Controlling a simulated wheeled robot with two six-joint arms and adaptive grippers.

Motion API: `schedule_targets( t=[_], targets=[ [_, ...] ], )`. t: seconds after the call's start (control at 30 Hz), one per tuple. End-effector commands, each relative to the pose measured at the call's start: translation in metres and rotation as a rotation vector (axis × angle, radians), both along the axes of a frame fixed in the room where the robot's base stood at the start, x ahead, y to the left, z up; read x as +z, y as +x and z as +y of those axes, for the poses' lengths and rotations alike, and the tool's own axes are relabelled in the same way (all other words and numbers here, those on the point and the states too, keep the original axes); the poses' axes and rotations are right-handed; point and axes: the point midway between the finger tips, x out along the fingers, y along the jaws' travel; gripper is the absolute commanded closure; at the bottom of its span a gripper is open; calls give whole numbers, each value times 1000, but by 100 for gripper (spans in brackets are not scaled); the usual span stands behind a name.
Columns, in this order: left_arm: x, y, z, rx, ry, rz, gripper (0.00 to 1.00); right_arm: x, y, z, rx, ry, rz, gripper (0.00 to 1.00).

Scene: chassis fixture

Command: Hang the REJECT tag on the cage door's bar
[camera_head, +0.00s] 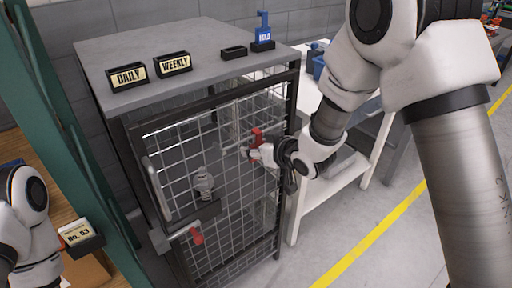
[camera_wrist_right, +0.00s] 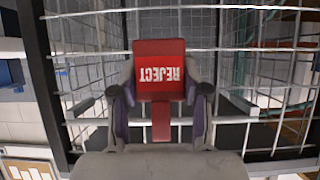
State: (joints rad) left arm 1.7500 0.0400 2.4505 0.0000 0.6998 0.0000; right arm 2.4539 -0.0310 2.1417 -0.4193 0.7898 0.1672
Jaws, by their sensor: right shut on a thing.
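The red REJECT tag (camera_head: 257,135) is held in my right gripper (camera_head: 262,154) in front of the cage door (camera_head: 226,172), right of the door's middle. In the right wrist view the tag (camera_wrist_right: 159,72) shows its lettering upside down, with a narrow red stem between the two fingers of the gripper (camera_wrist_right: 161,108). Wire mesh lies right behind the tag. I cannot tell whether the tag touches the mesh or a bar. The pale vertical handle (camera_head: 157,189) is on the door's left side. My left arm shows at the lower left; its gripper is out of view.
A blue HOLD tag (camera_head: 263,30) stands in a black holder beside an empty black holder (camera_head: 234,52) on the cage top. DAILY (camera_head: 129,76) and WEEKLY (camera_head: 174,63) boxes sit there too. A dark latch with a red piece (camera_head: 197,236) juts from the door. A white table stands right.

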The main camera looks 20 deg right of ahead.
Motion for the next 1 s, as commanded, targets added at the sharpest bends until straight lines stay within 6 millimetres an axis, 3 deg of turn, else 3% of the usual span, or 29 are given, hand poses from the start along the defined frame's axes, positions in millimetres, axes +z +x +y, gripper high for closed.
schedule_targets(
  t=[0.03,0.07,0.1,0.13,0.43,0.57,1.0],
  targets=[
    [0,0,0,0,0,-1,6,0,0,0,0,0,0,89],
    [0,0,0,0,0,-1,6,0,0,0,0,0,0,44],
    [0,0,0,0,0,-1,6,0,0,0,0,0,0,30],
    [0,0,0,0,0,-1,6,0,0,0,0,0,0,25],
    [0,0,0,0,0,-1,6,0,-1,0,0,0,0,25],
    [0,0,0,0,0,-1,6,7,-11,-4,-1,0,0,25],
    [0,0,0,0,0,-1,6,54,-93,-33,-1,3,-2,25]
  ],
)
